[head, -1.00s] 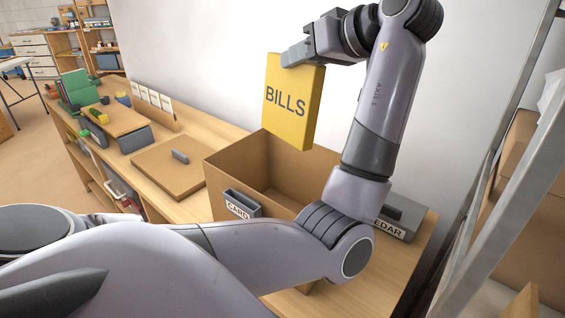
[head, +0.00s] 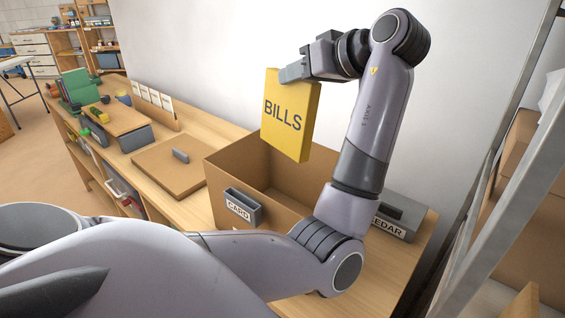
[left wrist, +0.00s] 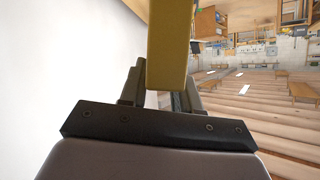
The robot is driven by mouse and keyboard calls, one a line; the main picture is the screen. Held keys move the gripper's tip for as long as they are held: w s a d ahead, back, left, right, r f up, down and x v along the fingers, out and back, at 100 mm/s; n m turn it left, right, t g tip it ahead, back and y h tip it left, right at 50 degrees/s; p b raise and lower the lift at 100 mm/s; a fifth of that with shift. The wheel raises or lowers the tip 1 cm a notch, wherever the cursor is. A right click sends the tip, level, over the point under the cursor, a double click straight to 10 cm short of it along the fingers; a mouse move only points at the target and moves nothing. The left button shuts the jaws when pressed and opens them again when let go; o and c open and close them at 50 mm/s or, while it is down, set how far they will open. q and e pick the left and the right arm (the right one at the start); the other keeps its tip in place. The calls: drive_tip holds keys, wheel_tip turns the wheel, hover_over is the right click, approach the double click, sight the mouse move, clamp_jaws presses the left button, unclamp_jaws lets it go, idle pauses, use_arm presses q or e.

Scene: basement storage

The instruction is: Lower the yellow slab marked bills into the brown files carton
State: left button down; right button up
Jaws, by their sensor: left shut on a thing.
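The yellow slab (head: 289,117) marked BILLS hangs upright and slightly tilted over the open brown carton (head: 228,171). Its lower edge overlaps the carton's opening in the head view; I cannot tell whether it is below the rim. My left gripper (head: 296,70) is shut on the slab's top edge. The slab (left wrist: 167,45) also shows between the fingers in the left wrist view. The carton's front carries a grey holder (head: 242,206) with a CARD label. My left arm hides the carton's right side. My right gripper is not in view.
A flat brown board with a grey handle (head: 157,168) lies left of the carton. A grey box (head: 400,217) with a partly hidden label stands to its right. A metal shelf frame (head: 490,170) rises at the right. Green and yellow items (head: 78,88) stand farther left on the bench.

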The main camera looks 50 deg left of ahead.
use_arm(q)
drive_tip(key=shift+a, duration=0.25)
idle(0.3)
